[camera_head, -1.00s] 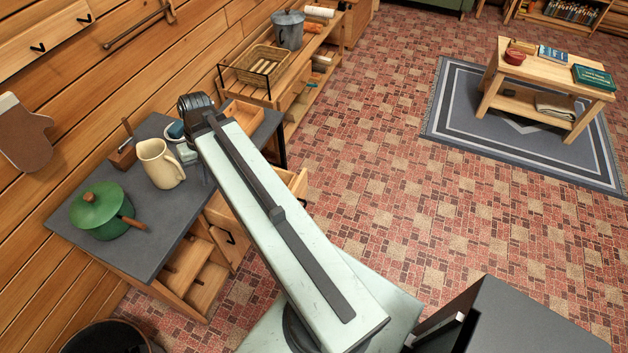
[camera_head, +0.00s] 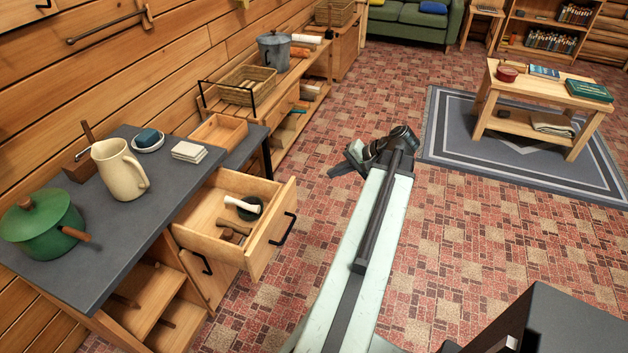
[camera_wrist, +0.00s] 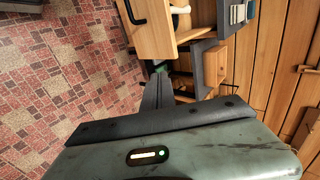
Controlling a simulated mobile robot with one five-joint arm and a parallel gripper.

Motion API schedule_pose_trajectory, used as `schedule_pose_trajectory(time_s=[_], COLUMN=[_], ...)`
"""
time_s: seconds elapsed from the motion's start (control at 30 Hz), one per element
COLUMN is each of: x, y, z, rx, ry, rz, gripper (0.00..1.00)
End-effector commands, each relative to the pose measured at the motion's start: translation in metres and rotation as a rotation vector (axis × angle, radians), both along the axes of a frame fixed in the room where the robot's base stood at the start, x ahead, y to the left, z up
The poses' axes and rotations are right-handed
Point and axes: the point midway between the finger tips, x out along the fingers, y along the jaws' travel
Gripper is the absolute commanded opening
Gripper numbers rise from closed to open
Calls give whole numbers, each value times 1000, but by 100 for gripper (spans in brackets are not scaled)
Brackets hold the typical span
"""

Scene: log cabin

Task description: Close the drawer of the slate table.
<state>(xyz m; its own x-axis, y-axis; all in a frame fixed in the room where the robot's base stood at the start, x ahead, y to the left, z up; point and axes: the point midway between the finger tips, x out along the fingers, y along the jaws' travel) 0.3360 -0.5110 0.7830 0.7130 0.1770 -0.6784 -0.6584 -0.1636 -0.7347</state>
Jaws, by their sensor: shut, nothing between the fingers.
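The slate table (camera_head: 110,250) stands against the log wall at left, with a dark grey top and a wooden body. Its drawer (camera_head: 268,243) is pulled well out toward the right. A black handle (camera_head: 284,228) is on its front. Inside lie a dark bowl with a white-handled tool (camera_head: 243,205) and a wooden tool (camera_head: 232,236). My gripper (camera_head: 336,172) is shut and empty, to the right of the drawer front and apart from it. In the wrist view the drawer (camera_wrist: 153,35) shows above my fingers (camera_wrist: 159,74), which point up the picture.
A wooden shelf bench (camera_head: 213,95) stands behind. The brick-pattern floor (camera_head: 330,120) right of the drawer is clear.

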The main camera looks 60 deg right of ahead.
Motion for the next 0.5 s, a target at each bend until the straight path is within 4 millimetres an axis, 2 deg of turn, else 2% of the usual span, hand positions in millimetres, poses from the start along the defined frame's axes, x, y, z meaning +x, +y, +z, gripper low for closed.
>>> schedule_pose_trajectory(time_s=[0.4,0.47,0.5], x=[60,69,76], y=[15,18,19], z=[-67,-74,-67], rx=[-1,-1,-1], ry=[2,2,2], rz=[3,4,3], gripper=[0,0,0])
